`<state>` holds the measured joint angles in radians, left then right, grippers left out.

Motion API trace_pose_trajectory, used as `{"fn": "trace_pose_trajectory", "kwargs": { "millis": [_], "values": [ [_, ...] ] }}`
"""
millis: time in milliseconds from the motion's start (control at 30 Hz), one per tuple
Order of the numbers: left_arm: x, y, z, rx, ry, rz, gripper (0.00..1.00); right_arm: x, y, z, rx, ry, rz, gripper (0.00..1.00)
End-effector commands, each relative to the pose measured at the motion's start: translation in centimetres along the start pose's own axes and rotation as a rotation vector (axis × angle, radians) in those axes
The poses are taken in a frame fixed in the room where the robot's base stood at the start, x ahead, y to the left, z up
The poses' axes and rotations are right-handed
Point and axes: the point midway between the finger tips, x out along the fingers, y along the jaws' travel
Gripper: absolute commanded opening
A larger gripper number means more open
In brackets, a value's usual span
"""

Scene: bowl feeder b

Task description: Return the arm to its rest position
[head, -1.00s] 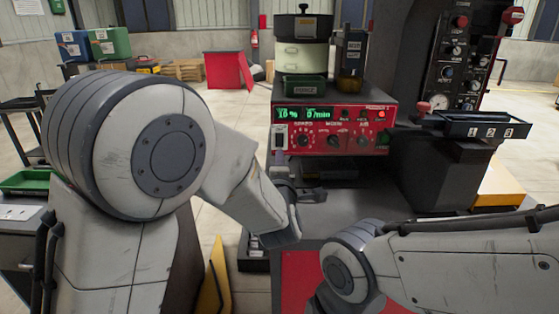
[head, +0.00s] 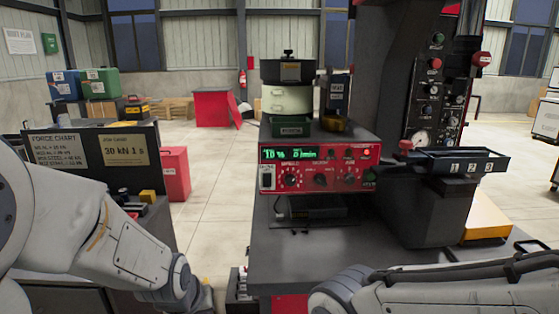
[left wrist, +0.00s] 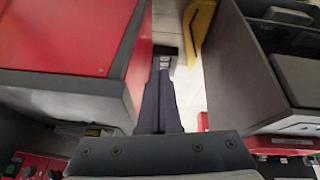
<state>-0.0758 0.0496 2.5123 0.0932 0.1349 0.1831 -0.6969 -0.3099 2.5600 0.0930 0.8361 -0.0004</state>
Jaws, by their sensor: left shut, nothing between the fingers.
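My left arm (head: 100,240) comes in from the lower left in the head view, bent downward, and its end runs low at the picture's bottom. My left gripper (left wrist: 161,85) shows in the left wrist view with its dark fingers together, shut and empty, over the gap between a red-topped bench (left wrist: 65,35) and a dark cabinet (left wrist: 255,75). My right arm (head: 440,290) lies across the lower right of the head view; its gripper is out of sight.
A red control box (head: 320,168) with a stacked bowl feeder (head: 287,99) stands on the grey table (head: 400,262). A dark board with a force chart (head: 60,150) and a red box (head: 174,174) are at the left. Pale floor (head: 215,210) lies clear between them.

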Motion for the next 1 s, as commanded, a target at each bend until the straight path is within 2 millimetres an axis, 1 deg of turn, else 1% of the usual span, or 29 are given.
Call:
{"fn": "trace_pose_trajectory", "kwargs": {
  "millis": [33,200,233,267,300,400,667,800,1000],
  "values": [
    [-0.3,-0.9,1.0,0.037,-0.038,-0.017,0.0,0.0,0.0,0.0,0.0,0.0,0.0,0.5],
    [-1.3,-3.5,4.6,0.173,-0.178,-0.061,0.0,0.0,0.0,0.0,0.0,0.0,0.0,0.5],
    [-1.5,-4.0,5.2,0.196,-0.203,-0.068,0.0,0.0,0.0,0.0,0.0,0.0,0.0,0.5],
    [-1.7,-4.0,5.7,0.219,-0.219,-0.067,0.0,0.0,0.0,0.0,0.0,0.0,0.0,0.5],
    [-2.0,-2.9,5.8,0.245,-0.22,-0.053,0.0,0.0,0.0,0.0,0.0,0.0,0.0,0.5],
    [-2.8,-1.1,6.7,0.297,-0.239,-0.031,0.0,0.0,0.0,0.0,0.0,0.0,0.0,0.5],
    [-5.2,2.9,9.5,0.443,-0.293,0.026,0.0,0.0,0.0,0.0,0.0,0.0,0.0,0.5],
    [-6.8,4.8,11.5,0.531,-0.328,0.059,0.0,0.0,0.0,0.0,0.0,0.0,0.0,0.5],
    [-9.5,7.0,14.8,0.673,-0.38,0.106,0.0,0.0,0.0,0.0,0.0,0.0,0.0,0.5]
  ]
}}
